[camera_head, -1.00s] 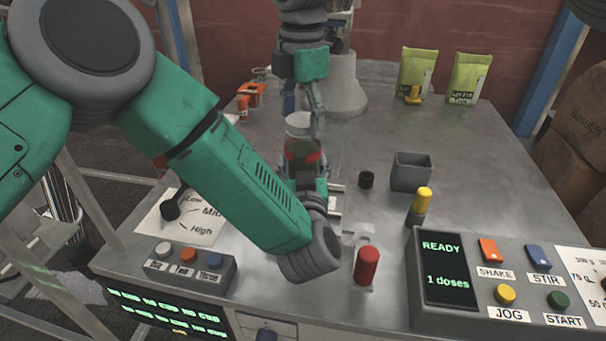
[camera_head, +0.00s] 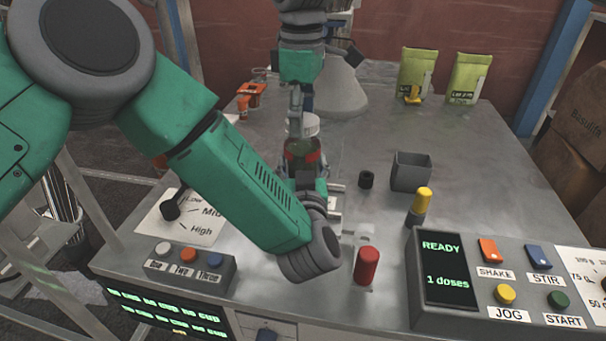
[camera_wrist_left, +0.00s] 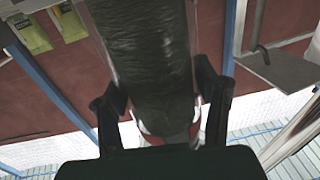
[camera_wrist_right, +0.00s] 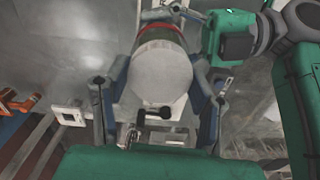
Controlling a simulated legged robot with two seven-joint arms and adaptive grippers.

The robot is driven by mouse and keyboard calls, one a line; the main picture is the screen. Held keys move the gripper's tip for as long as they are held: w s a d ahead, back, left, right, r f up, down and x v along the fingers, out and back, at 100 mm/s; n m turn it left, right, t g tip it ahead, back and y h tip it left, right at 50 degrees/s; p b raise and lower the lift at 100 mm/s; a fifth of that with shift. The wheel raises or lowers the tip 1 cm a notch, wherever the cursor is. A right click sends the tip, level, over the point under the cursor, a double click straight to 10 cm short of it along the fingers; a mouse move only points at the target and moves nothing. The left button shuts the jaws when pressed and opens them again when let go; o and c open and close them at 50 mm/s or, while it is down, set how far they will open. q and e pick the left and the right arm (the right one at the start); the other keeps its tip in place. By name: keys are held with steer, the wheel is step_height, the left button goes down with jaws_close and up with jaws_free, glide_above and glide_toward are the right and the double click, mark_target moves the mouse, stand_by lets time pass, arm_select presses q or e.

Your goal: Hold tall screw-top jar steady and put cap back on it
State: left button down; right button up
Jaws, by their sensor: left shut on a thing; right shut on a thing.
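The tall jar (camera_head: 301,150), with dark green contents and a red band, stands upright near the middle of the table. My left gripper (camera_head: 306,172) is shut around its lower part. The left wrist view shows the dark jar body (camera_wrist_left: 150,70) between the fingers. The pale round cap (camera_head: 304,124) is at the jar's top, roughly in line with it. My right gripper (camera_head: 300,112) points down from above and is shut on the cap. In the right wrist view the cap's flat top (camera_wrist_right: 158,72) lies between the fingers. Whether its thread is engaged is hidden.
A red-topped piece (camera_head: 367,266) and a yellow-topped piece (camera_head: 420,205) stand to the right. A small black cylinder (camera_head: 367,180) and a grey open box (camera_head: 411,172) are behind them. The control panel (camera_head: 500,285) fills the front right; a button box (camera_head: 190,268) is front left.

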arm_select(q)
steer(key=shift+s+d, duration=0.15)
arm_select(e)
steer(key=m, duration=0.3)
steer(key=shift+w+m, duration=0.15)
steer(key=shift+m, duration=0.25)
steer(key=o, duration=1.3)
steer(key=shift+c, duration=0.2)
steer(key=shift+r, duration=2.3)
steer(key=shift+c, duration=0.3)
